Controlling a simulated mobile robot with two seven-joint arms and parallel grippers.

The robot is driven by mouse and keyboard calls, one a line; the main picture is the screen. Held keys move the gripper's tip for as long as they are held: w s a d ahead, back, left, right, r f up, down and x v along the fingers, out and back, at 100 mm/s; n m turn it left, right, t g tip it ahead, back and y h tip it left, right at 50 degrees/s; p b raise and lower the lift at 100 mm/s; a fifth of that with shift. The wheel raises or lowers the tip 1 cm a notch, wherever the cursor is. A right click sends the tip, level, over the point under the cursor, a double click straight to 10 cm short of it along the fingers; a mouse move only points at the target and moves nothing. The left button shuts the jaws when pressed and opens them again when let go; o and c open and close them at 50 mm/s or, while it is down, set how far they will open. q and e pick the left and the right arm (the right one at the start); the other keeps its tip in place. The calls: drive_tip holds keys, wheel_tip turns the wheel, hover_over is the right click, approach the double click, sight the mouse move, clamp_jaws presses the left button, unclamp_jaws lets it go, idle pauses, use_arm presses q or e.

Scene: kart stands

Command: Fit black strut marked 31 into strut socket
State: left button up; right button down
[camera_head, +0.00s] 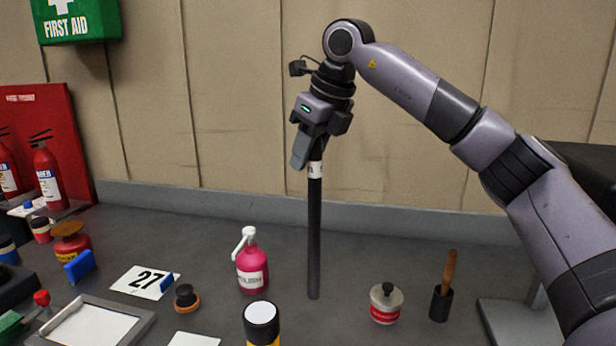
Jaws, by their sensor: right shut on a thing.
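A long black strut (314,235) hangs upright near the middle of the head view, with a white label band close to its top. The marking on the band is partly hidden and cannot be read. My right gripper (308,152) points down and is shut on the top end of the strut. The strut's lower end is over the grey tabletop between a pink bottle and a small jar; I cannot tell whether it touches the surface. No strut socket can be made out with certainty. My left gripper is not in view.
The pink bottle (252,268) stands left of the strut. The jar (386,302) and a black cup with a wooden handle (440,302) stand right. A white-topped cylinder (262,322) is in front. A 27 card (140,281) and tray (140,327) lie left. A wall stands behind.

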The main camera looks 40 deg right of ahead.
drive_tip(key=shift+f, duration=2)
drive_tip(key=shift+f, duration=0.2)
drive_tip(key=c, duration=0.8)
unclamp_jaws()
